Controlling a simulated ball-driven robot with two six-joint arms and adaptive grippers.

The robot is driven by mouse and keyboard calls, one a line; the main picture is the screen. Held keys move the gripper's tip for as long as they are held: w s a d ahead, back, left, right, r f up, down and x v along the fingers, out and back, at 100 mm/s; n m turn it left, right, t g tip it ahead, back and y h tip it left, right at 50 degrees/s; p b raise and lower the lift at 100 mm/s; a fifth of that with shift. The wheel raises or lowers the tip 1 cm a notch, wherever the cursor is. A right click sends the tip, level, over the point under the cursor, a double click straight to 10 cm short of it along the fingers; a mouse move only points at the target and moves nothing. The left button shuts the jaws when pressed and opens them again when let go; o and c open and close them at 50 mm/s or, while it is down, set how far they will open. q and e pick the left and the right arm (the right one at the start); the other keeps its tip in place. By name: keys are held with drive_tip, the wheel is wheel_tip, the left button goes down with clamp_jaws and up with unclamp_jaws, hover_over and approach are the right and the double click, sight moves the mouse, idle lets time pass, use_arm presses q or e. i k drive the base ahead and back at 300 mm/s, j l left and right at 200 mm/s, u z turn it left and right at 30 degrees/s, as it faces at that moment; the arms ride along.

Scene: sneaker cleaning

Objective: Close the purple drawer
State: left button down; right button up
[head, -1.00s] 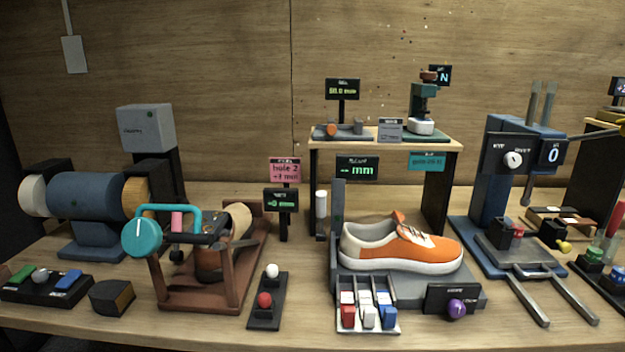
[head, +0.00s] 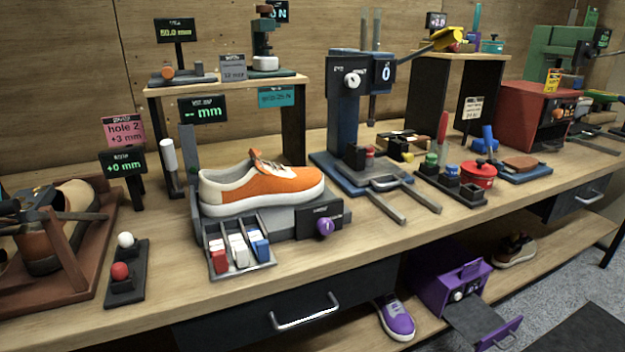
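A purple box (head: 431,291) with a small dial and a top handle stands on the lower shelf, at the lower right of the head view. Its purple drawer (head: 503,333) is pulled out toward the front right. The dark drawer tray (head: 470,316) shows between the box and the purple front panel, which carries a small handle. Neither of my grippers is in the head view.
A purple sneaker (head: 397,320) sits left of the box, and a brown shoe (head: 514,250) lies behind it to the right. The bench top (head: 370,240) overhangs the shelf. A dark bench drawer with a metal handle (head: 304,313) is at lower left. Grey floor (head: 560,285) is open at right.

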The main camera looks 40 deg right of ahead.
sight(478, 323)
drive_tip(key=z, duration=2.65)
drive_tip(key=i+l+z, duration=0.25)
drive_tip(key=i+z, duration=0.15)
drive_tip(key=i+l+z, duration=0.1)
drive_tip(key=i+z, duration=0.3)
drive_tip(key=i, duration=0.1)
